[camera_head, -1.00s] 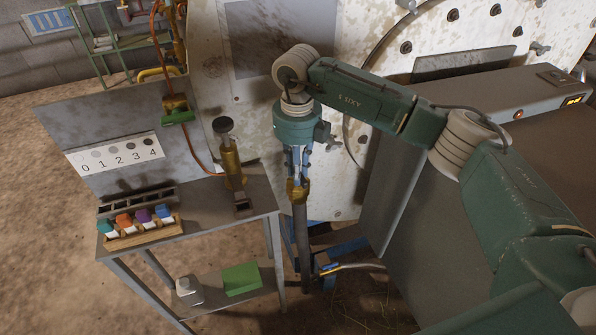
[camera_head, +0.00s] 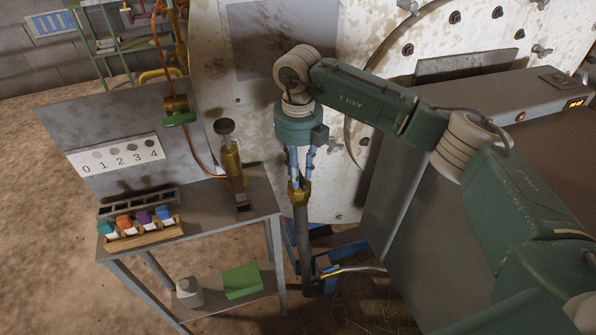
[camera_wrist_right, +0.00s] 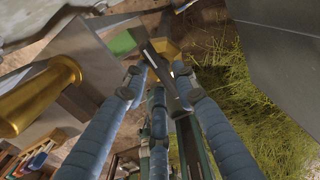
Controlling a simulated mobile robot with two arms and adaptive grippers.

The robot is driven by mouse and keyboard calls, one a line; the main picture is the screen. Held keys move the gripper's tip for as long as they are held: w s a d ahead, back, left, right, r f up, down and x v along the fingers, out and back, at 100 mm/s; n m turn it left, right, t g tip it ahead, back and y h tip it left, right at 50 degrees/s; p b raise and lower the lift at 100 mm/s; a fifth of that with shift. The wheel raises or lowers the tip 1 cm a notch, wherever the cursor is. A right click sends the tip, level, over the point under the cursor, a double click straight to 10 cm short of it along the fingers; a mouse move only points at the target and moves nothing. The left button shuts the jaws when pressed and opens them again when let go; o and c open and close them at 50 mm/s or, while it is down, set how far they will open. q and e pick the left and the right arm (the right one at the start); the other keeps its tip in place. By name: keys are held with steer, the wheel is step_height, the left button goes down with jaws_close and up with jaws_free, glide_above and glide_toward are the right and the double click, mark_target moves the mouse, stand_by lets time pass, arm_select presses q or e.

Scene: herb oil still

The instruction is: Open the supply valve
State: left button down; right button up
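A brass valve body (camera_head: 299,190) sits on top of an upright dark pipe (camera_head: 305,245) beside the small metal table. In the right wrist view, a dark lever (camera_wrist_right: 167,80) runs from near the brass part (camera_wrist_right: 166,48) in between my fingers. I take this to be the supply valve. My right gripper (camera_head: 298,180) points straight down with its fingertips just above the brass. Its blue-wrapped fingers stand apart around the lever, and I cannot tell whether any finger touches it. The fingers partly hide the valve top in the head view. My left gripper is not in view.
The metal table (camera_head: 190,205) at left holds a rack of coloured-capped bottles (camera_head: 140,228) and a brass fitting (camera_head: 231,165). A green box (camera_head: 241,280) lies on its lower shelf. The pale still wall (camera_head: 225,75) stands behind. A grey cabinet (camera_head: 470,110) stands at right.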

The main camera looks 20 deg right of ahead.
step_height(320, 180, up, 12)
stand_by(0.7)
steer(key=shift+f, duration=0.1)
stand_by(0.3)
